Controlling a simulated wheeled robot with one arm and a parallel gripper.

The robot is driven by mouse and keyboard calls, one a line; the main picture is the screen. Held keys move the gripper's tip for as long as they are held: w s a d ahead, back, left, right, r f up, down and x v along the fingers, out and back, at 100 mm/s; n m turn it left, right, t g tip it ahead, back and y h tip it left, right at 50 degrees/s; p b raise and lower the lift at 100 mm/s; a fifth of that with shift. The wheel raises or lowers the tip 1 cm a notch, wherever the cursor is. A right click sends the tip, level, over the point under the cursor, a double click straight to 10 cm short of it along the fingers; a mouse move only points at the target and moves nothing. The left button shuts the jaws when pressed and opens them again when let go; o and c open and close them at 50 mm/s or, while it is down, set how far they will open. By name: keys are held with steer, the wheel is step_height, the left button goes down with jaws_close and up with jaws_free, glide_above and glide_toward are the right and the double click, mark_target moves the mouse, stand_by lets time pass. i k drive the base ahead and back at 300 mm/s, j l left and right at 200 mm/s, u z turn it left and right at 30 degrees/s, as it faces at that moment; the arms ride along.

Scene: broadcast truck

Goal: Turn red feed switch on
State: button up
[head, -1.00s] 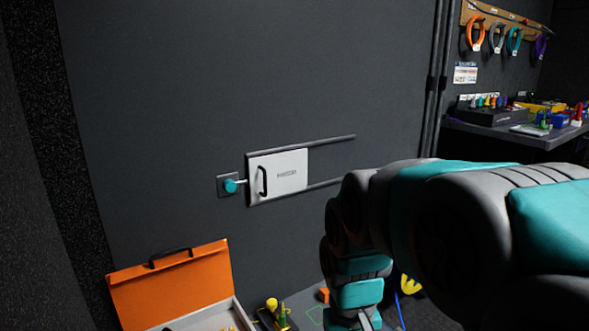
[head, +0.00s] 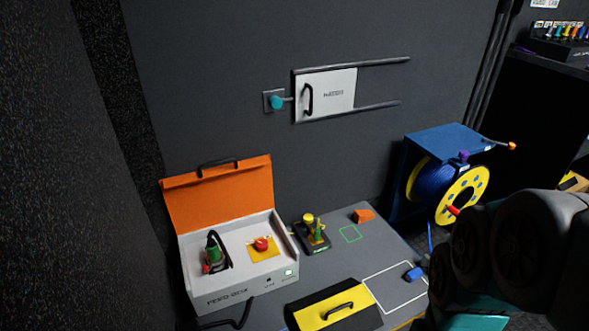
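An open case (head: 236,268) with an orange lid (head: 225,193) stands on the grey table. Its front reads something like "FEED BOX". Inside, a red round knob (head: 261,244) sits on a yellow plate (head: 264,254). To its left is a green and metal part (head: 212,250) with a small red piece. I cannot tell from here which of these is the red feed switch, or its on/off state. My arm shows at the lower right, well right of the case. My gripper is outside the picture.
A yellow-topped black box (head: 334,308) stands in front of the case's right end. A blue cable reel (head: 440,180) stands right. A white sliding panel (head: 328,95) is on the wall.

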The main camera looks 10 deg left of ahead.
mark_target(263, 245)
steer(key=i+u, duration=0.15)
steer(key=u, duration=0.2)
steer(key=i+u, duration=0.1)
steer(key=u, duration=0.3)
steer(key=i+u, duration=0.15)
steer(key=u, duration=0.2)
